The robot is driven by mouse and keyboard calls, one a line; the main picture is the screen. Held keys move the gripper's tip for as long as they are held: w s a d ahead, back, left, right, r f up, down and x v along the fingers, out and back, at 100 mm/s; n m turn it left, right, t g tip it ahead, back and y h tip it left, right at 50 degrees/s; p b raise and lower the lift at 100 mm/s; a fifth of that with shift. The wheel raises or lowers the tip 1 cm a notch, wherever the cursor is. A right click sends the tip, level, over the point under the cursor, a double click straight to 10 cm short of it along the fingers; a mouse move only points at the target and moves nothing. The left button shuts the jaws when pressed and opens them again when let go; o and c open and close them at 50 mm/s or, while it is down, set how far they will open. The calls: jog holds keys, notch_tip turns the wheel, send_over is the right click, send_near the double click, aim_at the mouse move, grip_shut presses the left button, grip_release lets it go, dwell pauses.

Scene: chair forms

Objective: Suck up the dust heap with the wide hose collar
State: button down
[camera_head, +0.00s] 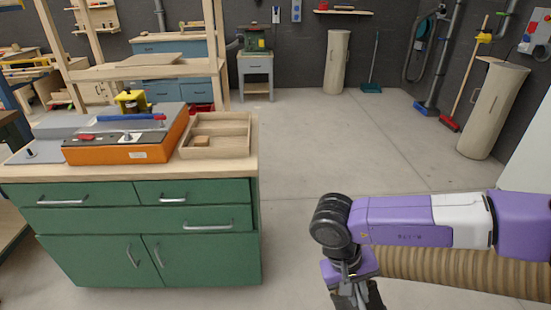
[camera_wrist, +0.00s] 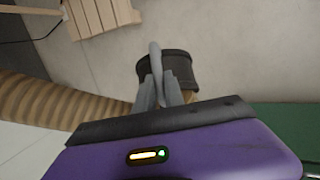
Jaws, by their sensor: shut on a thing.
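My gripper (camera_wrist: 160,92) is shut on the wide hose collar (camera_wrist: 182,68), a dark, broad ring in the wrist view. The collar is held above the grey floor, and the fingers cover part of it. The ribbed tan hose (camera_wrist: 55,100) runs off to the left in the wrist view. I cannot make out the dust heap in either view.
A green workbench (camera_head: 150,230) carrying an orange machine (camera_head: 120,150) and a wooden tray (camera_head: 245,148) stands left of my arm. A slatted wooden piece (camera_wrist: 100,14) lies at the top of the wrist view. The floor (camera_head: 340,140) behind my arm is clear.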

jog(key=shift+w+r+p, duration=0.15)
jog(key=shift+r+p, duration=0.65)
jog(key=shift+r, duration=0.1)
jog(key=r+p, duration=0.1)
jog(key=p, duration=0.2)
jog(key=shift+a, duration=0.1)
jog(key=shift+s+a+r+p, duration=0.3)
jog(key=shift+s+p, duration=0.05)
jog(key=shift+p, duration=0.6)
jog(key=shift+f+g, duration=0.15)
jog(key=shift+g, duration=0.15)
